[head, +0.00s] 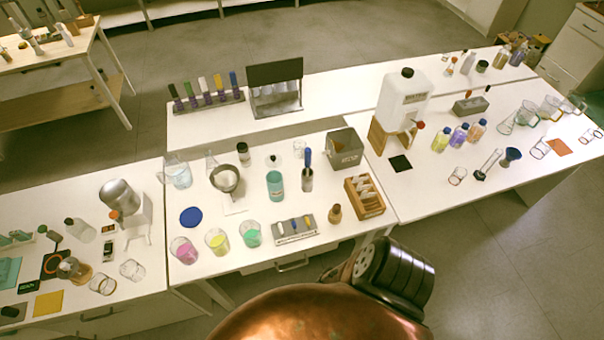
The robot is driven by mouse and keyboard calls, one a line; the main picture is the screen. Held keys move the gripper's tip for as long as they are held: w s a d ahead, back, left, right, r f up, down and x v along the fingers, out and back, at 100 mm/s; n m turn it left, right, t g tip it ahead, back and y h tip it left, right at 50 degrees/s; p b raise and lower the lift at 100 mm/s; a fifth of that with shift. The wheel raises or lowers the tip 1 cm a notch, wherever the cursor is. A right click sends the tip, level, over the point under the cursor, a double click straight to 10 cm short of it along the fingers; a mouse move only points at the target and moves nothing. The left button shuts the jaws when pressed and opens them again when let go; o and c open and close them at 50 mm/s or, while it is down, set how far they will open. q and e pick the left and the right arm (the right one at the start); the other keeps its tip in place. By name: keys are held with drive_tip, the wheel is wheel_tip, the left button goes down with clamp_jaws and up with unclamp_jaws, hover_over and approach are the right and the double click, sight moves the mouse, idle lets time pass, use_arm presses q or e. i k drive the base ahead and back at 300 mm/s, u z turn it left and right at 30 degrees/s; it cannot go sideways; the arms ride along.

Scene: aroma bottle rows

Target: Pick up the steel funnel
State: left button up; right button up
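What looks like the steel funnel (226,180) is in the middle of the head view, on the left half of the central white table (320,245). It is a grey, round, open-topped metal piece with a dark rim. Neither of my grippers is in view.
Near it are a glass beaker (178,172), a dark-capped bottle (243,154), a teal bottle (275,185) and a blue disc (190,217). Beakers of pink (184,250), yellow (217,241) and green liquid (251,234) stand in front. A tube rack (207,98) is behind.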

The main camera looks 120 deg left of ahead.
sight(218, 169)
drive_tip(key=u, duration=1.15)
drive_tip(key=i, duration=0.2)
